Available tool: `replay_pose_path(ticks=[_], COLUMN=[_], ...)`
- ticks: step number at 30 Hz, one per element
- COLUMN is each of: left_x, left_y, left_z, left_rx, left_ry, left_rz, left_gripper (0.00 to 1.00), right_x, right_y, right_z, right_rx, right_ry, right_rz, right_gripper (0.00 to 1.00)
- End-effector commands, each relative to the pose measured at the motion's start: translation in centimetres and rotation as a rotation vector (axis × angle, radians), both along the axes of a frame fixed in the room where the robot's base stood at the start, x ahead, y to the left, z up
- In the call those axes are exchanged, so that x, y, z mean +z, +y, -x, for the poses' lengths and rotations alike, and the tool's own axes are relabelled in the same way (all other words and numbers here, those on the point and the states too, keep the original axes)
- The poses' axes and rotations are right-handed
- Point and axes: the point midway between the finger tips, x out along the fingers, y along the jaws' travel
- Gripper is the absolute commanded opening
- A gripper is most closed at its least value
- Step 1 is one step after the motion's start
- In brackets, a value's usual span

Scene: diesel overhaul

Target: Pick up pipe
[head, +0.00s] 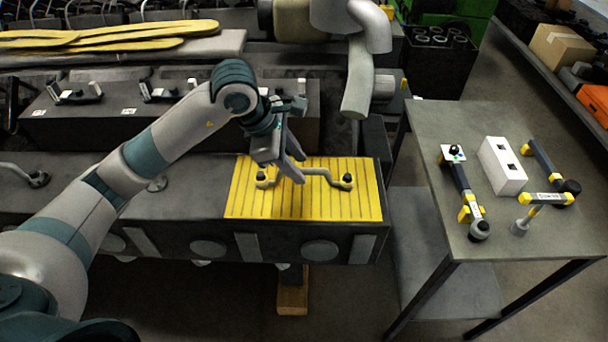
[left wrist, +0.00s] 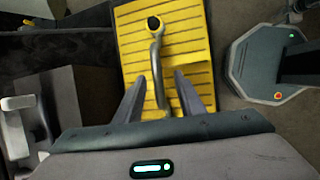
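The pipe (head: 318,172) is a thin grey bent tube with a dark-centred yellow fitting at each end. It lies on a yellow slatted mat (head: 240,204) on the engine block's top. In the left wrist view the gripper (left wrist: 156,85) is open, with one finger on each side of the pipe (left wrist: 156,50). The gap between fingers and pipe shows there, and the pipe's near end is hidden behind the gripper body. My right gripper is not in view.
A grey table (head: 428,128) at the right holds a white block (head: 502,166) and several yellow-and-black tools. A large grey exhaust duct (head: 358,80) hangs behind the mat. Long yellow-edged parts (head: 110,36) lie at the back left.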

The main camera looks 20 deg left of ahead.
Motion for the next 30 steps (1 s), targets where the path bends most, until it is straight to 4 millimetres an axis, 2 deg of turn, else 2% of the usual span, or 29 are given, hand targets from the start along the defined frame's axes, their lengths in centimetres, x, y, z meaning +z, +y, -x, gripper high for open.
replay_pose_path(ticks=[5,12,26,27,30], left_x=[-1.5,-3.7,-3.9,-3.9,-3.9], left_y=[-0.2,-0.9,-0.9,-0.9,-0.9], left_z=[-0.8,-1.4,-1.5,-1.5,-1.5], left_rx=[0.003,0.0,0.001,0.001,0.001], left_ry=[0.007,0.002,0.0,0.001,0.001], left_rz=[0.0,0.001,0.0,-0.001,-0.001], left_gripper=[0.36,0.36,0.36,0.33,0.09], right_x=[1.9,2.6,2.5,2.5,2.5], right_y=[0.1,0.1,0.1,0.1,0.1], right_z=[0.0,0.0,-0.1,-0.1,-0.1], right_rx=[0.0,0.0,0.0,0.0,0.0], right_ry=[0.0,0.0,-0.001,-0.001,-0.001], right_rz=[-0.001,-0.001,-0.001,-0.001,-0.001], right_gripper=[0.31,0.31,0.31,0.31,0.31])
